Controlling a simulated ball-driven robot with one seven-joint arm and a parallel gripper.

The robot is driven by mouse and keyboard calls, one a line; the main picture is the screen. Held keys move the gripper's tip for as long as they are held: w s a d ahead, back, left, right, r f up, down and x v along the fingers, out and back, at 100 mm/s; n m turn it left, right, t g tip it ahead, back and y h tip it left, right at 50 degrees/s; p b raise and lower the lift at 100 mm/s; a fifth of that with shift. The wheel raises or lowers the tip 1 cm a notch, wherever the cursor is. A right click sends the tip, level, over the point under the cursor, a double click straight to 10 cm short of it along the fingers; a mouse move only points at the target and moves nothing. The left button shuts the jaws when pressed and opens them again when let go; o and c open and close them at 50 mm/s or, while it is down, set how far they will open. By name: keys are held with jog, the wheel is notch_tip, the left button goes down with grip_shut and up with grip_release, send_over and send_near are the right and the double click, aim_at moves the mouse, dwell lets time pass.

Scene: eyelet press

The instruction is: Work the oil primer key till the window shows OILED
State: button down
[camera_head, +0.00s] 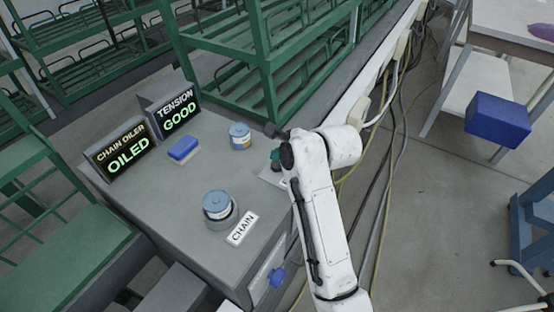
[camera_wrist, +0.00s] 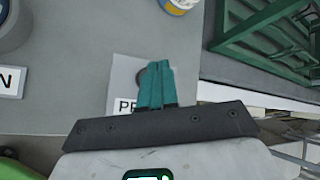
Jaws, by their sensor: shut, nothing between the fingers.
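The chain oiler window (camera_head: 122,156) stands at the back left of the grey bench and reads OILED in green letters. My gripper (camera_wrist: 157,68) shows as two teal fingers, shut together and empty, over a pale plate (camera_wrist: 122,80) whose label begins with P and is partly covered. A dark round key (camera_wrist: 141,77) shows beside and partly behind the fingertips; I cannot tell if they touch it. In the head view my gripper (camera_head: 275,155) is at the bench's right side, partly hidden by my arm.
A second window (camera_head: 180,115) reads TENSION GOOD. A blue block (camera_head: 183,149), a blue-lidded tin (camera_head: 240,137) and another tin (camera_head: 217,204) in a round holder by the CHAIN label (camera_head: 242,229) stand on the bench. Green racks (camera_head: 265,60) border the back. Cables run along the right.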

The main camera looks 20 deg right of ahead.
jog(key=shift+r, duration=0.2)
notch_tip(320, 180, up, 5)
jog(key=p, duration=0.5)
jog(key=shift+f, duration=0.1)
dwell(0.8)
jog(key=s+d+f+n, duration=0.1)
jog(key=s+f, duration=0.1)
jog(key=s+d+f+n+g, duration=0.1)
jog(key=s+f, duration=0.1)
jog(key=s+d+f+n+h+b, duration=0.1)
jog(key=s+f+n, duration=0.1)
jog(key=shift+s+d, duration=0.1)
jog(key=shift+d, duration=0.3)
jog(key=s+d+f+n+g+b, duration=0.1)
jog(key=s+f+n, duration=0.3)
jog(key=s, duration=0.6)
jog(key=s+d+f+n+g+h+b, duration=0.1)
jog(key=s+f+n+g, duration=0.2)
jog(key=s+f+n, duration=0.2)
jog(key=s+d+f+n+g+h+b, duration=0.1)
jog(key=s+f+n, duration=0.3)
jog(key=s+n, duration=0.5)
jog(key=s+d+g, duration=0.1)
jog(key=s, duration=0.6)
jog(key=shift+s+f+n+g+b, duration=0.15)
jog(key=shift+f+n+g+b, duration=0.15)
jog(key=shift+n+g+b, duration=0.1)
